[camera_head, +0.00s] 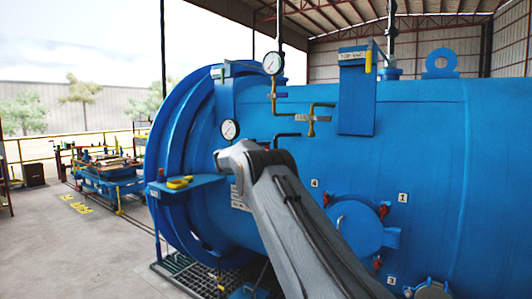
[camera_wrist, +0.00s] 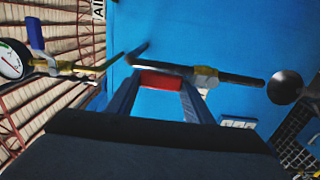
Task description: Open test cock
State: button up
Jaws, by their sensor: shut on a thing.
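In the wrist view, a red handle (camera_wrist: 161,81) sits between the two fingertips of my gripper (camera_wrist: 159,88), which is shut on it. The handle lies beside a brass valve body (camera_wrist: 206,78) on a dark pipe (camera_wrist: 240,79), seemingly the test cock. The handle lies roughly along the pipe in the picture; its exact angle is hard to tell. In the head view, my arm's wrist covers the gripper and most of the handle area, in front of the blue vessel (camera_head: 430,150).
A pressure gauge (camera_wrist: 11,61) with a blue-handled valve shows at the left of the wrist view. In the head view, gauges (camera_head: 272,63) and (camera_head: 229,130), brass-valved piping (camera_head: 311,119) and a small blue shelf (camera_head: 190,187) are near my arm. Open floor (camera_head: 75,245) lies left.

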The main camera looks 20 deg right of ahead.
jog(key=o, duration=1.2)
jog(key=shift+w, duration=0.1)
jog(key=shift+b+v, duration=1.4)
jog(key=shift+v, duration=2.6)
